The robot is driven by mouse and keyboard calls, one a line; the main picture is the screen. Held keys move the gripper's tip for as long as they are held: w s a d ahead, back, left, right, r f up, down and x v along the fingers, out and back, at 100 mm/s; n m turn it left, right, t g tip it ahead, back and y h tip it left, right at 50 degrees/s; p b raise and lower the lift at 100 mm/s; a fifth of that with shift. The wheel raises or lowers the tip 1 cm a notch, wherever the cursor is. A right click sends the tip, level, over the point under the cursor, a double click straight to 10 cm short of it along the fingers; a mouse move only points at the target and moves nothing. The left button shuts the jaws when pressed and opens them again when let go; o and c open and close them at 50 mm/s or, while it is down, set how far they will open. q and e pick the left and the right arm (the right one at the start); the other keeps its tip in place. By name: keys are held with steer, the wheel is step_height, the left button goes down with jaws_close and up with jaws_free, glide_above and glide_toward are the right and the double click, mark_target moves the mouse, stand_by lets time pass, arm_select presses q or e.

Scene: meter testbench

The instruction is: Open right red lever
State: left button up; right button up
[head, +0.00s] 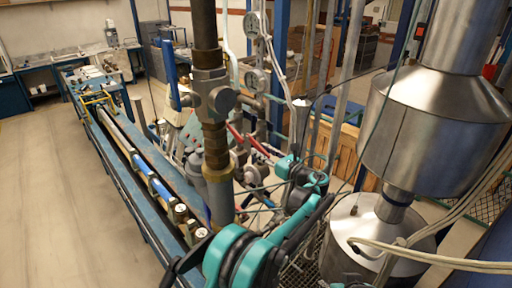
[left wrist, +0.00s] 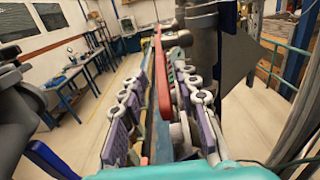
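Two red levers show on the pipework in the middle of the head view: the left red lever (head: 235,138) and the right red lever (head: 259,146). My left gripper (head: 262,172) is just below and in front of them, partly hidden by my teal wrist. In the left wrist view, its two purple-padded fingers (left wrist: 161,82) are spread apart. I cannot tell for sure which lever is which there. My right gripper is not in view.
A thick vertical pipe with a valve (head: 212,98) stands left of the levers. A large steel vessel (head: 420,130) stands at right. A long blue bench (head: 125,165) runs along the left. The floor (head: 60,190) at far left is clear.

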mark_target(255, 146)
arm_select(q)
steer(key=x, duration=0.4)
steer(key=shift+w+d+f, duration=0.15)
steer(key=shift+w+f, duration=0.05)
steer(key=shift+s+r, duration=0.1)
steer(key=shift+s, duration=0.1)
steer(key=shift+w, duration=0.1)
jaws_close()
steer(key=shift+f, duration=0.25)
steer(key=t+y+b, duration=0.1)
steer(key=b, duration=0.3)
steer(key=w+a+f+t+y+b, duration=0.1)
steer(key=t+y+b, duration=0.1)
steer(key=b, duration=0.2)
steer(key=t+y+b, duration=0.1)
steer(key=b, duration=0.3)
steer(key=shift+w+a+f+t+y, duration=0.25)
steer(key=shift+a+t+y, duration=0.05)
steer(key=shift+t+y, duration=0.1)
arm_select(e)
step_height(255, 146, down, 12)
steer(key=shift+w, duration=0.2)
